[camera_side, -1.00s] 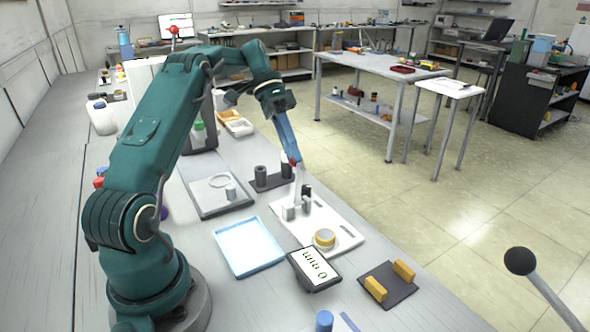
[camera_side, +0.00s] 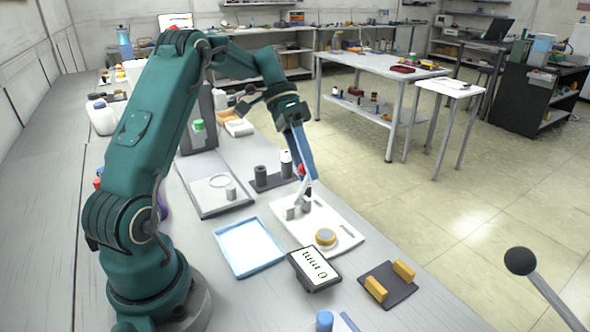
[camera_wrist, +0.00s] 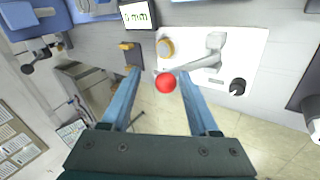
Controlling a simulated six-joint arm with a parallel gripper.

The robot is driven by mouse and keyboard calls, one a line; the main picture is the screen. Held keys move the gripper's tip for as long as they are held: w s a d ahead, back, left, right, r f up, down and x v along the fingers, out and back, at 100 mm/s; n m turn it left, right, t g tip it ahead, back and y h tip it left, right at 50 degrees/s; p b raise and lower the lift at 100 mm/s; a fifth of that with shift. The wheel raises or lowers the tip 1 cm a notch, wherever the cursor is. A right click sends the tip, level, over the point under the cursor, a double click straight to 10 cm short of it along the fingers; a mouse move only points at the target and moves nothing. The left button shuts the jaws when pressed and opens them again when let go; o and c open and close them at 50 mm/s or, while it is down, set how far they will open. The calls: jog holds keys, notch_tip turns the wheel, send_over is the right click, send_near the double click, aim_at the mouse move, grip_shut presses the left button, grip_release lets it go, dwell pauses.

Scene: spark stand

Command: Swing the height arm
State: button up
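The white stand plate (camera_side: 340,236) lies on the bench and also shows in the wrist view (camera_wrist: 245,75). It carries a yellow-ringed round button (camera_side: 325,237), a grey post block and a black knob (camera_wrist: 238,86). The pale height arm (camera_wrist: 205,55) rises from the block and ends in a red ball (camera_wrist: 166,82); in the side view the ball (camera_side: 302,169) is partly covered by my fingers. My gripper (camera_wrist: 159,75) is open, its two blue fingers on either side of the ball, with gaps visible on both sides. In the side view my gripper (camera_side: 308,178) points down.
A display (camera_side: 315,268) reading "0 mm" in the wrist view stands beside the plate. A light blue tray (camera_side: 222,240), a dark pad with yellow blocks (camera_side: 388,290), a grey tray (camera_side: 205,210) and a dark holder with cylinders (camera_side: 265,187) are around it.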

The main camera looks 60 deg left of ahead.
jog(key=d+f+y, duration=0.2)
jog(key=y, duration=0.1)
jog(key=d+f+y, duration=0.2)
jog(key=d, duration=0.1)
jog(key=d+f+y, duration=0.1)
jog(key=d+y, duration=0.1)
jog(key=y, duration=0.1)
jog(key=shift+d+f+y, duration=0.3)
jog(key=shift+d+f, duration=0.1)
jog(key=s+d+r+t, duration=0.1)
jog(key=s+r+t, duration=0.2)
jog(key=r, duration=0.9)
jog(key=s+d+f+n+t+h, duration=0.1)
jog(key=s+d+f+n+t, duration=0.1)
jog(key=s, duration=0.9)
jog(key=shift+s+f, duration=0.15)
jog(key=shift+s, duration=0.25)
jog(key=shift+d, duration=0.1)
